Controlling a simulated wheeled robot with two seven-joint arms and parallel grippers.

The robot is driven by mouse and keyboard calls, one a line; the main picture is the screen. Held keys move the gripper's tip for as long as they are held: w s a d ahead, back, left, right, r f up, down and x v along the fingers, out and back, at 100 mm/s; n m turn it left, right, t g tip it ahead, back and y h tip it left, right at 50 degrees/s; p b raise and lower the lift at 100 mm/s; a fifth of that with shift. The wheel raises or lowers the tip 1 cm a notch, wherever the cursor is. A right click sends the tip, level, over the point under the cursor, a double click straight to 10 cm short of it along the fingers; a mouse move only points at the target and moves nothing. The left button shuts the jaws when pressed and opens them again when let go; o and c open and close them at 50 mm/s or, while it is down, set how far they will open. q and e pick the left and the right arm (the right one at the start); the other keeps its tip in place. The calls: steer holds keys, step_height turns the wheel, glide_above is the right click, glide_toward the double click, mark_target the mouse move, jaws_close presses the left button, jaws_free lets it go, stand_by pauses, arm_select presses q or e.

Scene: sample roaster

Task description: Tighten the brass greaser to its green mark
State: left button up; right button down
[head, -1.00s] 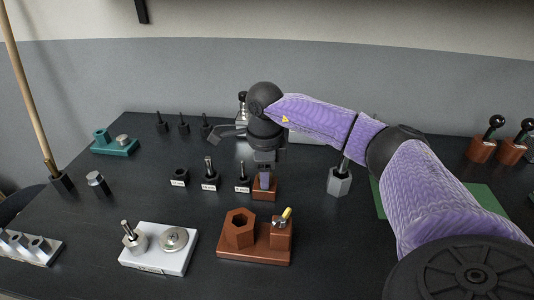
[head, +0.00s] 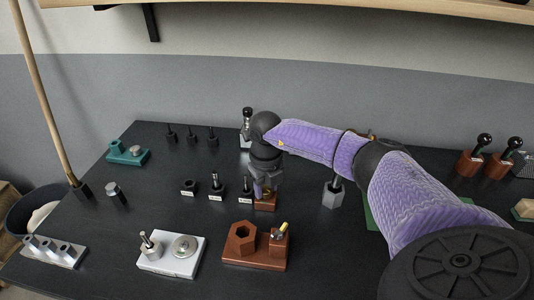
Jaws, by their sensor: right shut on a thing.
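My right gripper (head: 262,190) points down at a small brown block (head: 269,205) in the middle of the table. Its jaws are shut on the brass greaser there. The greaser is mostly hidden by the fingers and wrist, and I cannot make out a green mark. My left gripper is not in view.
A larger brown block (head: 246,261) with a hexagonal socket and a white plate (head: 163,266) with two metal parts stand in front. Small black holders (head: 215,194) are left of the gripper, a grey hexagonal post (head: 331,197) right. The table's front right is hidden by my arm.

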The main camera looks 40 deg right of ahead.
mark_target(266, 188)
steer(key=m+p, duration=0.4)
steer(key=m, duration=0.2)
steer(key=shift+r, duration=0.2)
steer(key=shift+f+m+p, duration=0.1)
steer(key=shift+m+p, duration=0.95)
steer(key=shift+m, duration=1.35)
steer(key=shift+c, duration=1.3)
jaws_free()
steer(key=shift+f, duration=0.1)
step_height(266, 188, up, 9)
steer(key=p, duration=0.3)
steer(key=shift+r, duration=0.5)
